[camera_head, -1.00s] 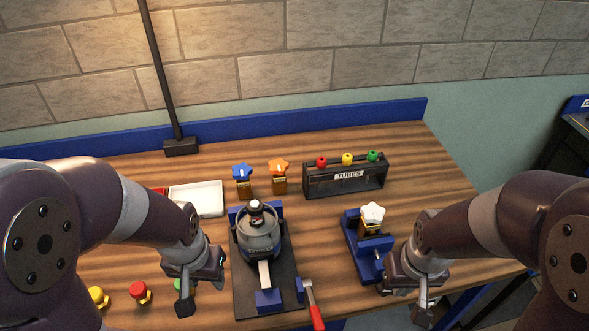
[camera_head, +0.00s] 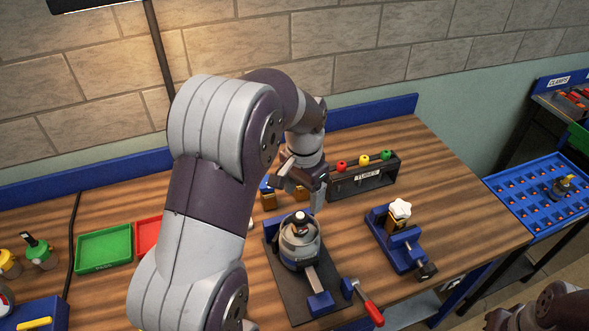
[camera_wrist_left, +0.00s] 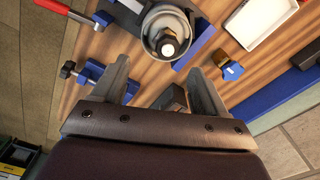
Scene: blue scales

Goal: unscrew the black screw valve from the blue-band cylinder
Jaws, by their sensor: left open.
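The blue-band cylinder (camera_head: 299,250) is a squat grey vessel, upright in a blue clamp on a dark base plate in the head view. The black screw valve (camera_head: 300,217) sits on its top. In the left wrist view the cylinder (camera_wrist_left: 150,25) and its valve (camera_wrist_left: 168,46) show beyond the fingertips. My left gripper (camera_head: 312,190) is open and empty, behind and above the cylinder, apart from the valve; its spread fingers (camera_wrist_left: 160,75) also show in the wrist view. Part of my right arm shows at the bottom right corner; its finger opening cannot be made out.
A blue vise (camera_head: 402,250) holding a white-star-knobbed piece (camera_head: 400,210) stands to the right. The tubes rack (camera_head: 363,180) stands behind. A green tray (camera_head: 104,249) is at left. Wood between rack and vise is clear.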

